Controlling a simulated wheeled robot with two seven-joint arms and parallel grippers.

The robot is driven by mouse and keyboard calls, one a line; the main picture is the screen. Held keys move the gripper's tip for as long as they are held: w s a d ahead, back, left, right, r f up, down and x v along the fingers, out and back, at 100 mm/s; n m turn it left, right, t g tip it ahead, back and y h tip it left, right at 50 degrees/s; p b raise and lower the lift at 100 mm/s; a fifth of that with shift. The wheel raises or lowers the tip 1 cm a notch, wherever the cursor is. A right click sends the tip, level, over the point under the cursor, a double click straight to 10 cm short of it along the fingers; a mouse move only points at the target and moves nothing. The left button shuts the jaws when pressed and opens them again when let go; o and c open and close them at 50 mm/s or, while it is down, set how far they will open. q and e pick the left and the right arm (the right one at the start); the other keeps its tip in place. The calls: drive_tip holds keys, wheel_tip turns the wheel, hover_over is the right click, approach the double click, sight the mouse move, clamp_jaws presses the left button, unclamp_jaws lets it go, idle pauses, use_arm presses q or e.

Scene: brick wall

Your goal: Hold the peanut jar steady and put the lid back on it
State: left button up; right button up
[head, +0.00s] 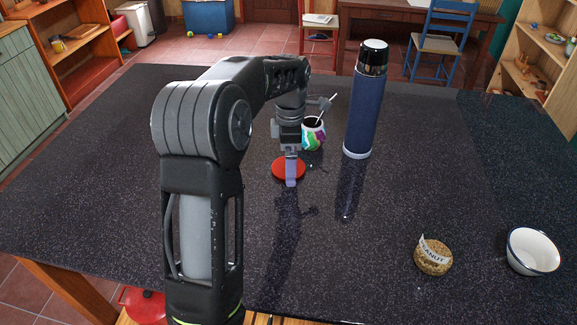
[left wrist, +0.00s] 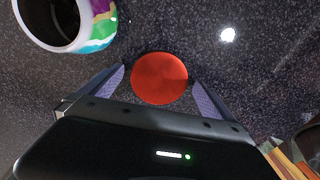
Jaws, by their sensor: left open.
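The peanut jar (head: 433,257) stands at the right front of the dark table, with a paper label reading "PEANUT" at its top edge. A red round lid (head: 280,169) lies flat near the table's middle. In the left wrist view the lid (left wrist: 159,78) sits between the fingertips. My left gripper (head: 291,180) points down over the lid, partly covering it; it also shows in the left wrist view (left wrist: 158,88), open, with a finger on either side. I cannot tell whether the fingers touch the lid. My right gripper is not in view.
A painted cup (head: 313,136) stands just behind the lid, close to my left gripper. A tall blue flask (head: 363,105) stands right of it. A white bowl (head: 533,251) sits right of the jar. The table (head: 375,205) between lid and jar is clear.

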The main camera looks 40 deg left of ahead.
use_arm(q)
drive_tip(key=shift+f, duration=0.4)
drive_tip(key=c, duration=1.2)
